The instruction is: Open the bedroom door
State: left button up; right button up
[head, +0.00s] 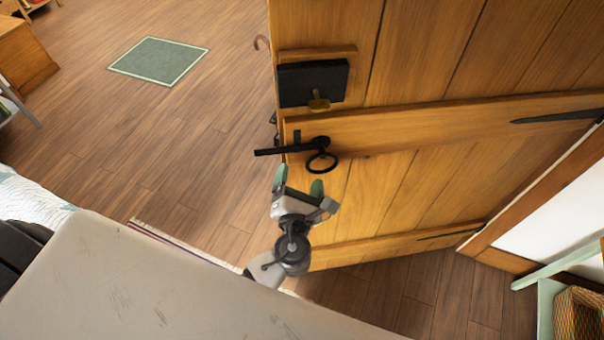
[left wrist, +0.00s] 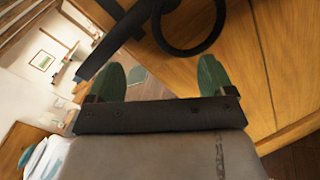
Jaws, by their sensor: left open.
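The plank bedroom door (head: 420,60) stands at an angle, with floor visible past its free left edge. Its strap hinges are on the right, by the frame. A black latch bar with a ring handle (head: 322,163) sits near the free edge, below a black lock box (head: 312,83). My left gripper (head: 299,178) is just below the latch, its two green fingers apart and empty. In the left wrist view the ring (left wrist: 190,25) and bar are beyond the fingertips; I cannot tell whether anything touches. My right gripper is not in view.
Wooden floor (head: 190,140) is open to the left of the door, with a green rug (head: 158,61) farther off. A wooden cabinet (head: 22,55) stands at the upper left. A wicker basket (head: 578,315) is at the lower right, by a pale green frame.

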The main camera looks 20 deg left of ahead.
pick_arm(q)
jog(key=s+p, duration=0.2)
jog(key=s, duration=0.9)
jog(key=shift+a, duration=0.2)
dwell(0.4)
dwell(0.5)
